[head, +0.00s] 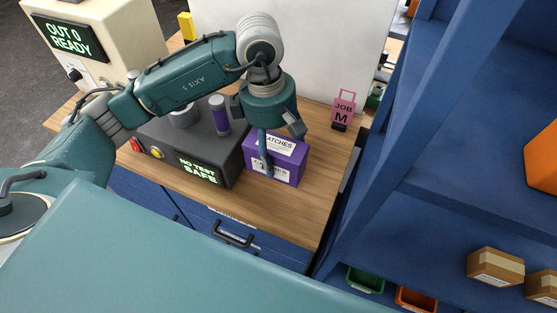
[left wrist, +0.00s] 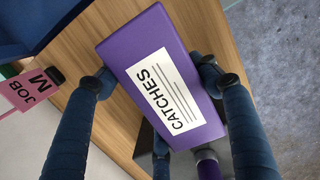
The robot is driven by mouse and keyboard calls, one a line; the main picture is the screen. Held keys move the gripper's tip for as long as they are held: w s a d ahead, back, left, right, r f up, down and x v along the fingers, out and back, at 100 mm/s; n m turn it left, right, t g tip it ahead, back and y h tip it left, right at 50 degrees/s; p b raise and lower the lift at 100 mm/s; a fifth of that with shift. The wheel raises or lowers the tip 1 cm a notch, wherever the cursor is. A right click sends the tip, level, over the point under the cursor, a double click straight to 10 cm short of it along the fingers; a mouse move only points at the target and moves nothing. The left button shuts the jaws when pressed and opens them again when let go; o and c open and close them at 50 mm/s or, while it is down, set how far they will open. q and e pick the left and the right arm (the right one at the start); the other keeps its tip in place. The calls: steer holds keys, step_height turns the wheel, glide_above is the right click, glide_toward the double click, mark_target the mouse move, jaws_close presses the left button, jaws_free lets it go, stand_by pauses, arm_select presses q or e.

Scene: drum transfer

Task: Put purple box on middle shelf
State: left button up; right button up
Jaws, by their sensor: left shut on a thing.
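The purple box (head: 291,171) with white CATCHES labels stands on the wooden worktop, just right of the dark tester. My left gripper (head: 266,160) reaches down over it from above, with one finger in front of its near face. My right gripper is not in view.
The dark tester (head: 195,150) reads NO TEST SAFE. A pink JOB M sign (head: 343,108) stands behind the box. Cardboard boxes (head: 495,268) and an orange item (head: 543,158) are on the shelves. A blue upright (head: 365,150) rises between worktop and shelves.

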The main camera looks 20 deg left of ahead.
arm_select(q)
steer(key=shift+f, duration=1.15)
step_height(320, 180, down, 3)
steer(key=shift+f+p, duration=0.1)
steer(key=shift+p, duration=0.55)
steer(key=shift+f, duration=0.2)
steer(key=shift+f+b, duration=0.2)
steer(key=shift+b, duration=0.1)
steer(key=o, duration=1.6)
steer(key=shift+s, duration=0.1)
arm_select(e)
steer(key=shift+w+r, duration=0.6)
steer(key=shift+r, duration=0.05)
arm_select(q)
steer(key=shift+r, duration=0.1)
